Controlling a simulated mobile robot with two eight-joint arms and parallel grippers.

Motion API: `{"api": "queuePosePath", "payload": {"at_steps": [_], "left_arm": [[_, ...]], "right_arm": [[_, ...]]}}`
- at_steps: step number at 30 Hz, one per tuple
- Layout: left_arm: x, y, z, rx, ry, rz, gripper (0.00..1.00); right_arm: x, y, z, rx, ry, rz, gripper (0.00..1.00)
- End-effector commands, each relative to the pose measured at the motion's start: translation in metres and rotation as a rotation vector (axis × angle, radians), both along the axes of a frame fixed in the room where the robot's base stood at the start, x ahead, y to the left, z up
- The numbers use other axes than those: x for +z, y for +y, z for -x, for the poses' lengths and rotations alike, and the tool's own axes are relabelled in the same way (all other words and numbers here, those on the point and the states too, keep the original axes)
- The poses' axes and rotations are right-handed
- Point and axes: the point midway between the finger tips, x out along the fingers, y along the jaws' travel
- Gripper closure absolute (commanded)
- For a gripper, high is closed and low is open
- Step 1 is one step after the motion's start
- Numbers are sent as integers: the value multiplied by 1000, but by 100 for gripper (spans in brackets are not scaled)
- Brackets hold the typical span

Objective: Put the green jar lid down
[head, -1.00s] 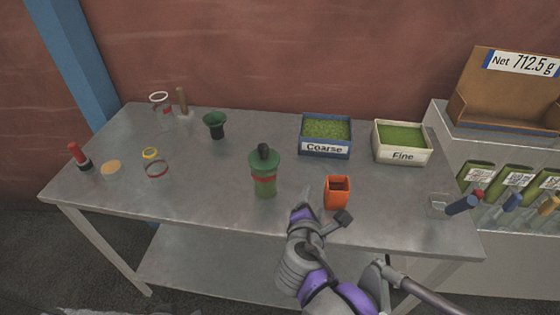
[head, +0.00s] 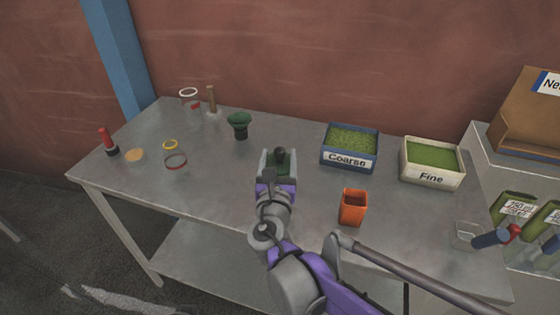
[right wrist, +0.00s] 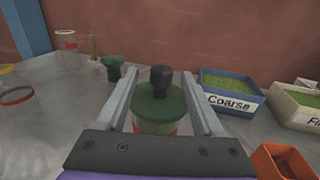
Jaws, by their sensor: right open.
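In the head view the lid (head: 280,160) is partly hidden by my right gripper (head: 277,162). In the right wrist view my right gripper (right wrist: 160,92) is open, with one finger on each side of the lid and visible gaps to it. Most of the jar body is hidden behind the gripper. My left gripper is not in view.
An orange container (head: 353,207) stands right of the jar. A Coarse bin (head: 349,148) and a Fine bin (head: 431,163) stand behind it to the right. A dark green funnel (head: 239,124) stands behind left.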

Motion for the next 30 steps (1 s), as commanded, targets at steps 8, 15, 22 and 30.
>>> {"api": "queuePosePath", "payload": {"at_steps": [8,15,22,30], "left_arm": [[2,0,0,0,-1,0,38],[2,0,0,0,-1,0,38],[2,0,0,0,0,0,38],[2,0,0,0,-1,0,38]], "right_arm": [[7,-4,-40,-1,1,1,31],[7,-4,-48,0,2,-1,31],[7,-4,-48,0,2,-1,55],[7,-4,-47,0,2,-1,100]]}}
